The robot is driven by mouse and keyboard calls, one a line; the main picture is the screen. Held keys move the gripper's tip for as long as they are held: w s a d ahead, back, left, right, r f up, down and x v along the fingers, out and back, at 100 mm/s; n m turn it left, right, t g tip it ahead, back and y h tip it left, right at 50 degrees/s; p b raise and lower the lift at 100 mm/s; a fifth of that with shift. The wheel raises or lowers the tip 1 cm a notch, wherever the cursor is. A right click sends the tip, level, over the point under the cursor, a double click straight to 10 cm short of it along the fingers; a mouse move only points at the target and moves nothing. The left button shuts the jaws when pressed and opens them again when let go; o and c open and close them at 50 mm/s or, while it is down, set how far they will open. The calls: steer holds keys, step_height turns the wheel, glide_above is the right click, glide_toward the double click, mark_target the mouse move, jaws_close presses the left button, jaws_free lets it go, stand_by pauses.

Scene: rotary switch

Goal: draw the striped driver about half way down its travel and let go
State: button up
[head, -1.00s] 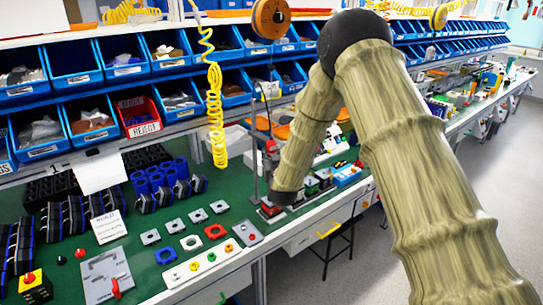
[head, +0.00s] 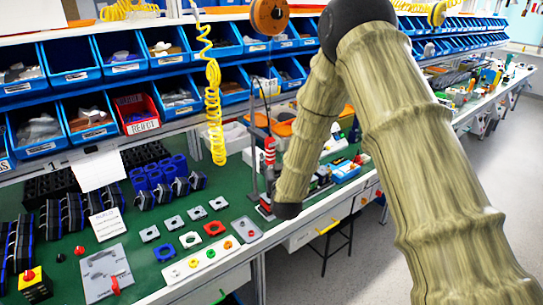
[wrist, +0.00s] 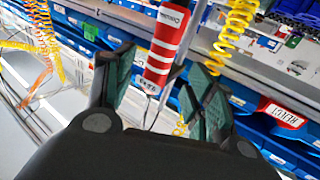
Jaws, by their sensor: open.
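The striped driver (wrist: 166,42), red with white bands, stands slightly tilted in the wrist view, in the gap between my fingers. It also shows in the head view (head: 269,150), upright above the bench, just left of my forearm. My gripper (wrist: 161,75) is open, one dark green-padded finger on each side of the driver. I see no finger closed on it, and I cannot tell whether either touches it. In the head view my gripper is hidden behind my arm.
An orange reel (head: 269,16) hangs above the driver. A yellow coiled hose (head: 215,110) hangs to its left. Blue bins (head: 90,115) and a red bin (head: 137,113) line the back. The green bench (head: 150,220) holds a white switch strip (head: 205,262) and several small plates.

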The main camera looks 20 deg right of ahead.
steer(key=shift+s+a, duration=0.2)
steer(key=shift+s, duration=1.05)
steer(key=shift+s+a, duration=0.15)
steer(key=shift+s, duration=1.1)
steer(key=shift+f, duration=0.1)
steer(key=s+a+f+n+g+y, duration=0.1)
steer(key=s+f+g, duration=0.4)
steer(key=s+f, duration=0.75)
steer(key=s+a+f+g+y, duration=0.1)
steer(key=s+f+g, duration=0.3)
steer(key=s+f, duration=0.9)
steer(key=s+f+g, duration=0.4)
steer(key=s+f, duration=0.2)
steer(key=s, duration=0.7)
steer(key=s+f+g, duration=0.4)
steer(key=s+f, duration=0.3)
steer(key=s, duration=0.6)
steer(key=shift+a+g+y, duration=0.35)
steer(key=shift+g+y, duration=0.05)
steer(key=shift+w, duration=0.1)
